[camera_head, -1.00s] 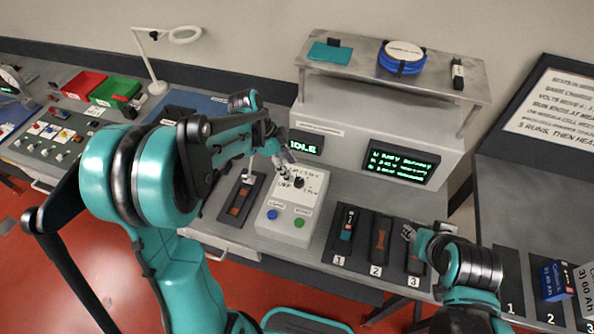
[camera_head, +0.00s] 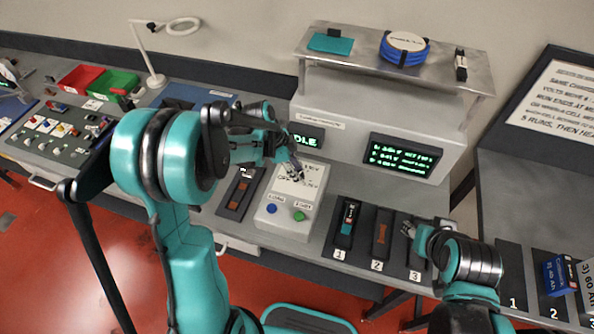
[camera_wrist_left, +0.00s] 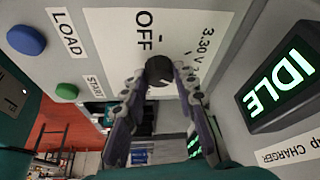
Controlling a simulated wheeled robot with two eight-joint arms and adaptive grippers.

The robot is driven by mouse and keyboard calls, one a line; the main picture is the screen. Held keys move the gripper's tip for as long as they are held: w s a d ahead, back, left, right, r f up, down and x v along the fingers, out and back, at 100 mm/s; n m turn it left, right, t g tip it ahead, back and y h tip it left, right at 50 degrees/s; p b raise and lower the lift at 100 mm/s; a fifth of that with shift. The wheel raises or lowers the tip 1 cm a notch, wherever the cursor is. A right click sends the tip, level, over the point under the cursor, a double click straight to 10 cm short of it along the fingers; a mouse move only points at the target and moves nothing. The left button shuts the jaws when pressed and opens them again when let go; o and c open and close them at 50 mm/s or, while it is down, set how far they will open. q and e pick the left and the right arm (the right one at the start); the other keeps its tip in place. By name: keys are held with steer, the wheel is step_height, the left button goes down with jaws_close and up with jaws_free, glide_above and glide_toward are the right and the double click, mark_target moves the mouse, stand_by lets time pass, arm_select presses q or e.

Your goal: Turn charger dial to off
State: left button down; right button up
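The charger dial is a round black knob (camera_wrist_left: 160,70) on a white panel, seen in the left wrist view below the OFF label (camera_wrist_left: 145,32). Part of a 3.30 V label is beside it. My left gripper (camera_wrist_left: 161,80) has its two fingers apart, one on each side of the knob, with small gaps showing. In the head view my left gripper (camera_head: 296,172) is over the upper part of the charger's control box (camera_head: 283,225) and hides the dial. The dial's pointer direction is unclear. My right gripper (camera_head: 409,231) is by slot 3; its fingers are too small to judge.
A blue LOAD button (camera_head: 271,209) and a green START button (camera_head: 299,215) are low on the box. The charger screen (camera_wrist_left: 282,80) reads IDLE. A steel shelf (camera_head: 350,62) stands above. Numbered battery slots (camera_head: 381,238) lie right of the box.

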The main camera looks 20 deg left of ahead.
arm_select(q)
steer(key=shift+n, duration=0.3)
steer(key=n+t, duration=0.1)
steer(key=n, duration=0.1)
steer(key=n+t+b, duration=0.1)
steer(key=n, duration=0.2)
steer(key=shift+s+d+y, duration=0.15)
steer(key=shift+s+y, duration=0.05)
steer(key=shift+y, duration=0.2)
steer(key=n+y, duration=0.1)
steer(key=n, duration=0.2)
steer(key=n+t+y+b, duration=0.1)
steer(key=n, duration=0.2)
steer(key=shift+d+n, duration=0.15)
steer(key=shift+n, duration=0.15)
steer(key=n+y, duration=0.1)
steer(key=n, duration=0.2)
steer(key=n+y, duration=0.1)
steer(key=n, duration=0.2)
steer(key=shift+d+y+b, duration=0.15)
steer(key=shift+y+b, duration=0.15)
steer(key=shift+b, duration=0.1)
steer(key=n+y, duration=0.1)
steer(key=n, duration=0.4)
steer(key=shift+d+n+g+y+b, duration=0.1)
steer(key=shift+n+g+y+b, duration=0.2)
steer(key=shift+g+y, duration=0.1)
steer(key=c, duration=1.2)
jaws_free()
